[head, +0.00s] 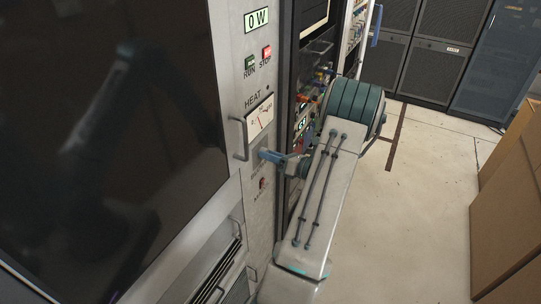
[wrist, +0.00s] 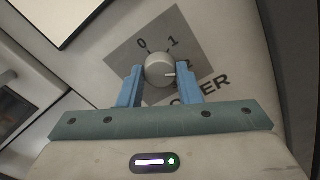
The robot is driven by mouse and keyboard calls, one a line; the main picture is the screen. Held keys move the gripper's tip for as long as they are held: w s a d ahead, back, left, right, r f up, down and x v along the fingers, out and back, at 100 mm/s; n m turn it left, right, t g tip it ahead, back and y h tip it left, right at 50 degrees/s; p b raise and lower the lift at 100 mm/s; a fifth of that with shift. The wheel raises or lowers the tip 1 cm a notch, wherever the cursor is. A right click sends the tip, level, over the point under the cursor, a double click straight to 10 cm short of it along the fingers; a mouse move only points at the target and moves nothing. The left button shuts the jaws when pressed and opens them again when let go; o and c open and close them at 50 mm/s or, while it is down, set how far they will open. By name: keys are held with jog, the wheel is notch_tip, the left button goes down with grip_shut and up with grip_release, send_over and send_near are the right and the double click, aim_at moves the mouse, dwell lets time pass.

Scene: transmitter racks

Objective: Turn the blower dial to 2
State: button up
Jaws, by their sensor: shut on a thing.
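The blower dial (wrist: 158,71) is a round light-grey knob on a dark-grey square plate marked 0, 1 and 2. Its white pointer mark faces right, roughly toward the 2, which is partly covered by my right finger. My gripper (wrist: 160,69) has its blue fingers on either side of the knob and is shut on it. In the head view my gripper (head: 272,157) reaches the cabinet panel below the HEAT meter, and it hides the dial there. The lettering under the dial is partly covered; its end reads "WER".
A HEAT meter (head: 259,118), a green RUN button (head: 250,63) and a red STOP button (head: 266,52) sit above on the panel. A handle (head: 238,139) stands out at left. Cardboard boxes (head: 505,215) stand at right, with clear floor (head: 435,190) between.

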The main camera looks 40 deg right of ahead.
jog(key=o, duration=1)
jog(key=shift+s, duration=0.15)
jog(key=b+v, duration=0.3)
jog(key=v, duration=1)
jog(key=shift+s+d, duration=0.15)
jog(key=shift+s, duration=0.15)
